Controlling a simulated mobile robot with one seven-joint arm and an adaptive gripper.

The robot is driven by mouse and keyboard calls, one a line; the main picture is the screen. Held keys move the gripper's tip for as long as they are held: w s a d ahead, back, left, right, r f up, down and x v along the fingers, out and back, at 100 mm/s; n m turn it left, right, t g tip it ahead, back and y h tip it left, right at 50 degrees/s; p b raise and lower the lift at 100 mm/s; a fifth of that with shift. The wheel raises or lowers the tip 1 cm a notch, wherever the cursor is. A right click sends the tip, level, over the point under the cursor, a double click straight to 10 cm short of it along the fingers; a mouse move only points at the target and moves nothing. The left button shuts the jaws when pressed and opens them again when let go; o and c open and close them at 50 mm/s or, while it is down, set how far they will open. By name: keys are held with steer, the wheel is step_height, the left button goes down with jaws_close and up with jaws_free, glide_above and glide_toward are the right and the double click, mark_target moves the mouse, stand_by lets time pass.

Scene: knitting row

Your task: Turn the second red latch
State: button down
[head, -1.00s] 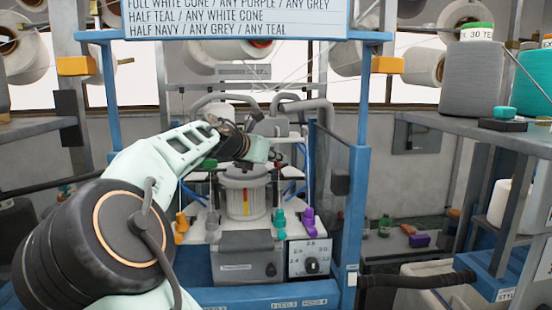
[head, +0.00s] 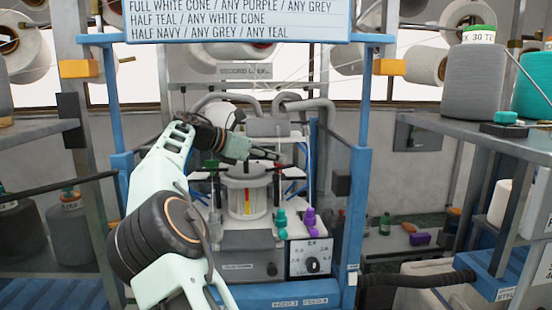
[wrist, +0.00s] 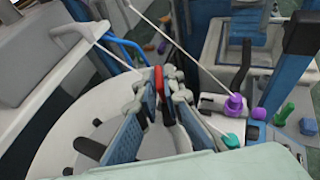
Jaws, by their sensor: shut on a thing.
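A red latch (wrist: 158,78) stands at the rim of the white round top of the machine in the wrist view. My gripper (wrist: 162,98) has its two blue-padded fingers on either side of it, with the tips closed on the red piece. Only the upper part of the latch shows between the fingertips. In the head view my gripper (head: 281,157) is above the right side of the machine's clear-walled drum (head: 247,196). The latch at the fingertips is too small to make out there.
Purple knobs (head: 311,221) and teal knobs (head: 281,223) stand at the machine's front right, above a dial panel (head: 310,259). Blue posts (head: 355,200) frame the machine. A shelf with cones (head: 474,80) is at right. Thin yarns cross the wrist view.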

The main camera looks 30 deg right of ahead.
steer(key=shift+m+g, duration=0.4)
steer(key=shift+g, duration=0.1)
stand_by(0.4)
steer(key=c, duration=2.1)
jaws_free()
steer(key=shift+v, duration=3.8)
